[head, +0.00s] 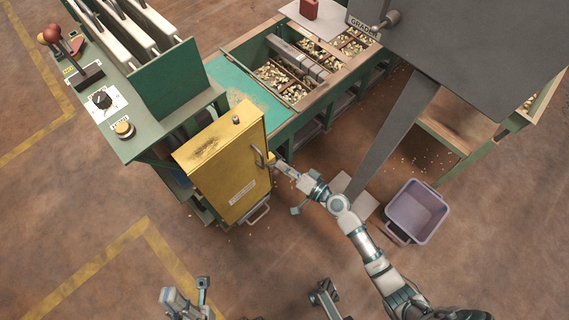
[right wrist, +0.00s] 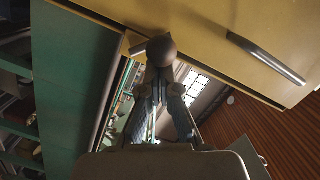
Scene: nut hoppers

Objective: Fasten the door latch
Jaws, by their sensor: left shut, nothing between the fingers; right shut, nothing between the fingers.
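The yellow cabinet (head: 225,160) stands left of centre in the head view. Its door has a bar handle (head: 257,156), which also shows in the right wrist view (right wrist: 265,58). The door looks closed or nearly so. A latch with a dark round knob (right wrist: 161,49) stands at the edge of the yellow panel in the right wrist view. My right gripper (head: 278,167) is shut and empty at the cabinet's right edge. Its fingertips (right wrist: 160,80) are at the knob; whether they touch it I cannot tell. My left gripper (head: 180,298) is shut and empty, low in the head view, away from the cabinet.
A green control console (head: 130,140) stands left of the cabinet. Behind it is a green bench with bins of nuts (head: 285,80). A grey hopper and its leg (head: 395,130) rise at the right. A purple bin (head: 416,212) stands on the floor.

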